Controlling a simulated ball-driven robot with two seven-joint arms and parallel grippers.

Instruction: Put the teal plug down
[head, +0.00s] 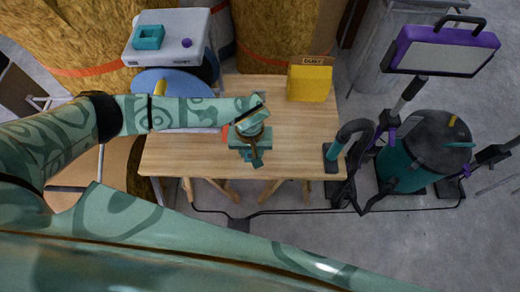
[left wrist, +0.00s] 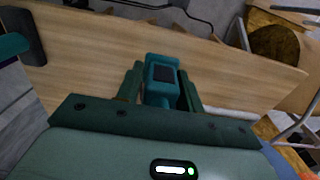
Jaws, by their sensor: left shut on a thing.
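My left gripper (head: 255,150) is over the front middle of the wooden table (head: 310,135), seen from above. In the left wrist view my left gripper (left wrist: 162,95) is shut on the teal plug (left wrist: 163,72), a teal block with a dark square on its face. The plug sits between the two fingers with bare table top around it. In the head view my gripper and wrist hide most or all of the plug. I cannot tell whether the plug touches the table. My right gripper is not in view.
A yellow box (head: 310,83) stands at the table's back right. A grey-white case (head: 165,40) with a teal square piece (head: 149,37) and a purple knob is at the back left. A vacuum cleaner (head: 425,150) and its hose (head: 345,145) are at the right. The table's right half is mostly clear.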

